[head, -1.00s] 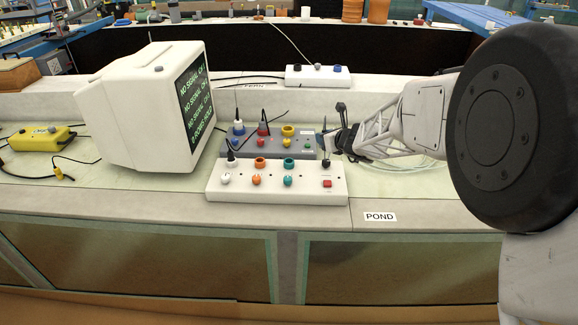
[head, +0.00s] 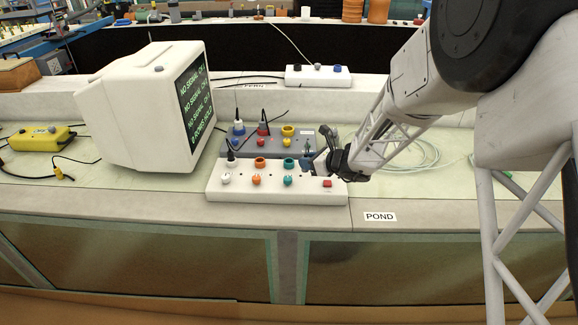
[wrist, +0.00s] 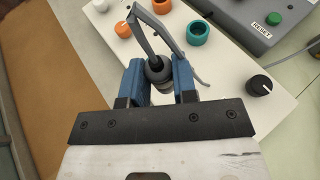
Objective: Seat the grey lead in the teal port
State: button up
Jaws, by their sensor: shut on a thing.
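The grey lead ends in a dark grey plug (wrist: 158,73), with a grey cable (wrist: 176,38) looping from it in the wrist view. My gripper (head: 312,164) is shut on this plug; its blue fingers (wrist: 160,80) stand either side of it. The teal port (head: 289,163) is a raised ring on the white box (head: 215,189). In the wrist view the teal port (wrist: 198,33) is up and right of the plug, apart from it, and looks empty. In the head view my gripper is just right of the port. The plug's tip is hidden.
An orange port (head: 260,162) and a black plug (head: 231,158) are left of the teal port. Knobs line the front, including a teal knob (head: 288,180). A grey box (head: 268,148) with plugged leads stands close behind. The monitor (head: 150,105) is left.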

jog(key=shift+n+g+y, duration=0.4)
jog(key=shift+n+g, duration=0.4)
jog(key=shift+g, duration=0.1)
jog(key=shift+s+a+f, duration=0.3)
jog(key=shift+s+a, duration=0.05)
jog(key=shift+s, duration=0.3)
jog(key=shift+s+a+f, duration=0.25)
jog(key=shift+s+a, duration=0.05)
jog(key=shift+s, duration=0.4)
jog(key=shift+s+a+f, duration=0.3)
jog(key=shift+s+a, duration=0.05)
jog(key=shift+s, duration=0.3)
jog(key=shift+w, duration=0.1)
jog(key=w+a, duration=0.1)
jog(key=w, duration=0.4)
jog(key=w+a+f, duration=0.1)
jog(key=w, duration=0.4)
jog(key=w+a, duration=0.1)
jog(key=w, duration=0.4)
jog(key=shift+w+a+f, duration=0.2)
jog(key=shift+a+f, duration=0.05)
jog(key=shift+a, duration=0.15)
jog(key=shift+f, duration=1.75)
jog(key=shift+f, duration=0.4)
